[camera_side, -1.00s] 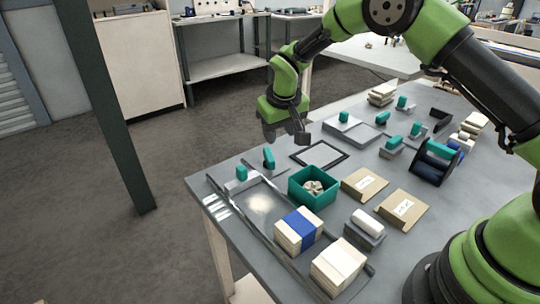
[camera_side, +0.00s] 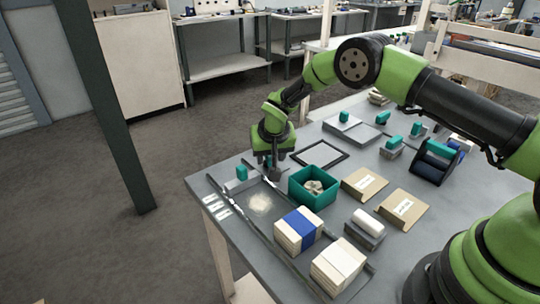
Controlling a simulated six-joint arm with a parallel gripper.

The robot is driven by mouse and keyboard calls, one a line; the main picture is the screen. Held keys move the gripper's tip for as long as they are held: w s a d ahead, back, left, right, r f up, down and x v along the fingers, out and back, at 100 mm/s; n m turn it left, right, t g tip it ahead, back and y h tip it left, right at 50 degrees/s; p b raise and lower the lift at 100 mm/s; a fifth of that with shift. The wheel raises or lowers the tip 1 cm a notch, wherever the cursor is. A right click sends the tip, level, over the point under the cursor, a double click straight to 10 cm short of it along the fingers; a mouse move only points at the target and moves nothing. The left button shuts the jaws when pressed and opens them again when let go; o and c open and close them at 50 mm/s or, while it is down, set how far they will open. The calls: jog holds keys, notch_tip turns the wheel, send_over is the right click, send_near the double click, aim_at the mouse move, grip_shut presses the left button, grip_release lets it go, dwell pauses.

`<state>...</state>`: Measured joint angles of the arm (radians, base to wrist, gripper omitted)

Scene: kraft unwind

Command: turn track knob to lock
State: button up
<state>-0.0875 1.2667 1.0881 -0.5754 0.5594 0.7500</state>
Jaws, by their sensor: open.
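Two dark rails form a track (camera_side: 226,195) along the left edge of the grey table. A teal knob (camera_side: 242,172) stands on a grey block at the track's far end. My gripper (camera_side: 272,172) points down just right of it, over the spot of a second, upright teal piece. The gripper hides most or all of that piece. I cannot tell whether the fingers touch it. The jaws are open. I cannot tell from here which piece is the track knob.
A teal bin (camera_side: 312,198) with pale contents stands close to the right of my gripper. A dark square frame (camera_side: 319,155) lies behind it. Banded kraft stacks (camera_side: 297,230), flat brown packets (camera_side: 363,184) and a white roll (camera_side: 368,222) fill the front and middle.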

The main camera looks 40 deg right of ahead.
jog(key=shift+w+d+f, duration=0.1)
jog(key=shift+f, duration=0.25)
jog(key=shift+c, duration=0.4)
grip_shut()
jog(key=n+y, duration=0.1)
jog(key=n, duration=0.3)
jog(key=shift+d+n+y, duration=0.15)
jog(key=shift+n+y, duration=0.15)
jog(key=shift+y, duration=0.1)
